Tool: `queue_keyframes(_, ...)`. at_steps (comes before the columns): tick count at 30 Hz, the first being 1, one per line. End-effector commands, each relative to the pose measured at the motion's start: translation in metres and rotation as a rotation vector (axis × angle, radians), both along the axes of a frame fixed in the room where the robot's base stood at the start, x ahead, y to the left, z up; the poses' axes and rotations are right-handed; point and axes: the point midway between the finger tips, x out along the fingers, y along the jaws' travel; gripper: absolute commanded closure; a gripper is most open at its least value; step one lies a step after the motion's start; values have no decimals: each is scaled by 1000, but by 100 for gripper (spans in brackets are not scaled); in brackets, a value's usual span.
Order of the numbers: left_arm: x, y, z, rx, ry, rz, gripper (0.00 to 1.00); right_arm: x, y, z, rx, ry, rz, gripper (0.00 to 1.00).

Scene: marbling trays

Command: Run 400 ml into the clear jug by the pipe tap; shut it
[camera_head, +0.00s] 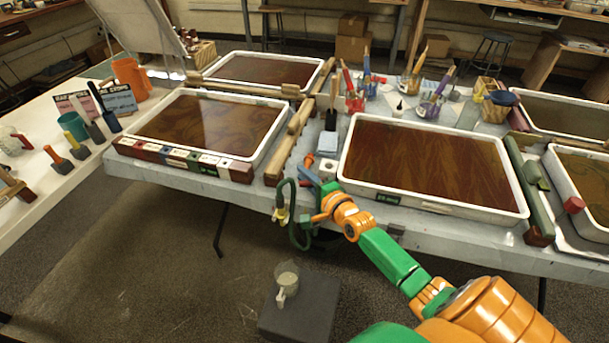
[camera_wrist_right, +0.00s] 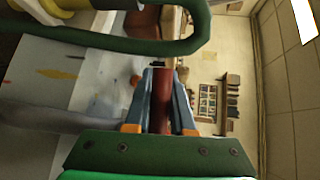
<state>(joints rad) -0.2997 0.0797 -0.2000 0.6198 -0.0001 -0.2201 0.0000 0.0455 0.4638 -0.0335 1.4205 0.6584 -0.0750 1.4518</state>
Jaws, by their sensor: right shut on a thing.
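The clear jug (camera_head: 287,282) stands upright on a dark block on the floor, in front of the table. It looks pale and cloudy inside; I cannot read its level or marks. My right gripper (camera_head: 311,176) is at the table edge beside the hose, shut on a red handle (camera_head: 309,160). In the right wrist view the gripper's blue-grey fingers (camera_wrist_right: 160,80) close around this dark red bar (camera_wrist_right: 163,110). My left gripper is out of view.
The dark block (camera_head: 310,312) has free floor around it. White-rimmed marbling trays (camera_head: 345,170) (camera_head: 255,154) stand on the table, with wooden bars (camera_head: 283,155) between them. Brush pots (camera_head: 354,103) stand behind. The green hose loops close across the right wrist view (camera_wrist_right: 120,44).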

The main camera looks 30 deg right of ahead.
Motion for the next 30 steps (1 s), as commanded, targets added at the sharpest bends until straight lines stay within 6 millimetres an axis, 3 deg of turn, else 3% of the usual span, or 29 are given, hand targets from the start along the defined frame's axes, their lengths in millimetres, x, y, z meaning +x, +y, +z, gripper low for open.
queue_keyframes(3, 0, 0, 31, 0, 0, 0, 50, 3, -3, 12, 14, -1, -97, 100)
queue_keyframes(7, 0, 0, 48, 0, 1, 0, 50, 6, -9, 9, 16, 0, -238, 100)
queue_keyframes(15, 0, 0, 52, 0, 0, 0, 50, 8, -21, 2, 4, -1, -447, 100)
queue_keyframes(25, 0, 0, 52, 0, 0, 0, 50, 7, -22, 1, 1, 1, -460, 100)
queue_keyframes(26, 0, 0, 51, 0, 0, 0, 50, 7, -22, 1, 2, 1, -459, 70)
queue_keyframes(27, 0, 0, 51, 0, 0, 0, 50, 7, -22, 1, 2, 1, -459, 59)
queue_keyframes(28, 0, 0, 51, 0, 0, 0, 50, 7, -22, 1, 2, 1, -459, 51)
queue_keyframes(30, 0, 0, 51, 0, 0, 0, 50, 7, -22, 1, 2, 2, -459, 48)
